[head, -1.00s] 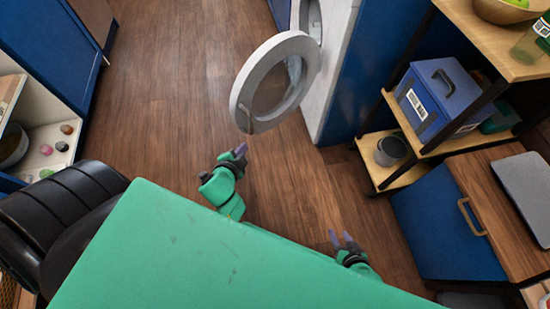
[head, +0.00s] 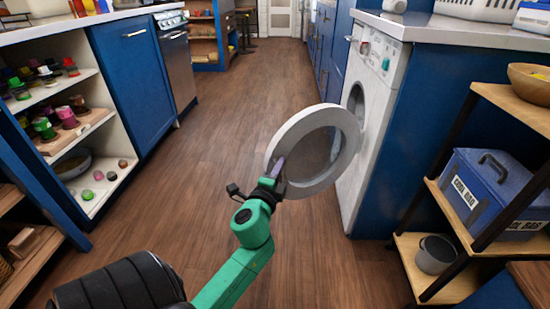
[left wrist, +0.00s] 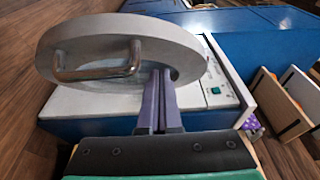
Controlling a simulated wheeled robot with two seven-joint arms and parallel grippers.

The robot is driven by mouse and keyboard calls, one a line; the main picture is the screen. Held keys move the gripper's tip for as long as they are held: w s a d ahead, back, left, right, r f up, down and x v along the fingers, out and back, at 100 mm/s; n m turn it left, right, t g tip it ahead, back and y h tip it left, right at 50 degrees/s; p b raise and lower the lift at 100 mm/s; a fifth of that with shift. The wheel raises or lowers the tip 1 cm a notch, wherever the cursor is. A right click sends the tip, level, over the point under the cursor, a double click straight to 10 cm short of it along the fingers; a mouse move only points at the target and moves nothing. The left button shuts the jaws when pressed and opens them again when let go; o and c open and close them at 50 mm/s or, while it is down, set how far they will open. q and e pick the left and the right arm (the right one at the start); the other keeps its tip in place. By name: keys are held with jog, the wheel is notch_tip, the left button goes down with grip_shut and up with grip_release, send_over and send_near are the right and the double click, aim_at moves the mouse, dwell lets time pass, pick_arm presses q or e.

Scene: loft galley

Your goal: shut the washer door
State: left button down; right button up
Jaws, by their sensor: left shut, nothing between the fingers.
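The washer (head: 372,115) stands on the right in the head view, white, set under a grey counter. Its round door (head: 343,160), a pale grey ring with a dark see-through middle, stands wide open, out over the floor. My left gripper (head: 279,166) is shut and empty at the door's near left rim. In the left wrist view the closed purple fingers (left wrist: 159,100) overlap the door (left wrist: 190,52), close to a metal bar handle (left wrist: 98,62); I cannot tell whether they touch it. The washer's panel also shows there (left wrist: 214,90). My right gripper is out of view.
On the right, a shelf holds a blue cool bag (head: 490,190), a grey bucket (head: 435,254) and a wooden bowl (head: 532,82). Open shelves with jars (head: 62,120) and a blue cabinet (head: 135,80) line the left. The wooden floor (head: 220,120) between is clear.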

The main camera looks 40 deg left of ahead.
aim_at(279, 151)
pick_arm(q)
jog(key=shift+w+a+f, duration=0.1)
jog(key=shift+w+a, duration=0.2)
jog(key=shift+a, duration=0.55)
jog(key=shift+w+a, duration=0.25)
jog(key=shift+a, duration=0.55)
